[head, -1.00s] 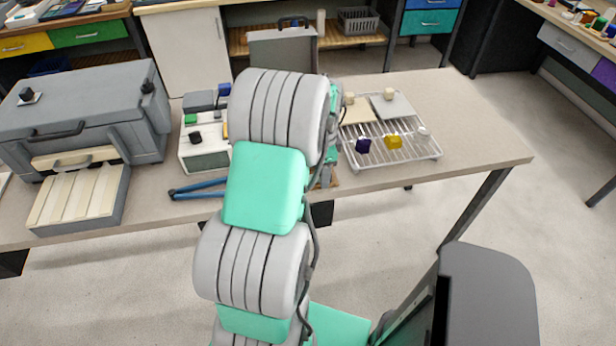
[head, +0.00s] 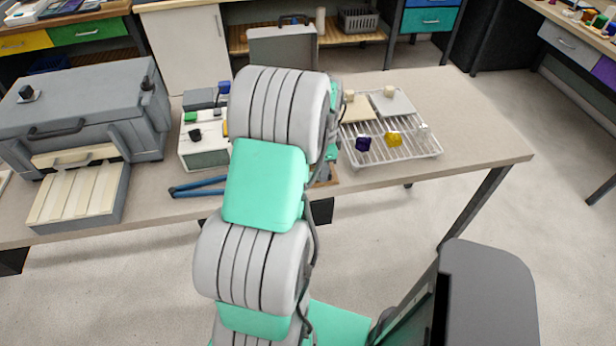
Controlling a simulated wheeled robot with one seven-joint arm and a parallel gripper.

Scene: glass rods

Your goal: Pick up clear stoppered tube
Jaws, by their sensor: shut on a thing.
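My gripper is hidden behind my own arm, which covers the middle of the head view, so its fingers and anything between them do not show. I cannot pick out the clear stoppered tube with certainty. A small clear or whitish piece (head: 422,131) is at the right side of the wire rack (head: 432,153); it is too small to tell what it is. A dark purple piece (head: 363,144) and a yellow piece (head: 393,139) are also on the rack.
A grey case-like box (head: 85,115) with a cream-slatted tray (head: 75,195) stands left on the bench. A white device (head: 205,150) and blue-handled tool (head: 197,188) lie left of my arm. The bench (head: 480,130) is clear right of the rack.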

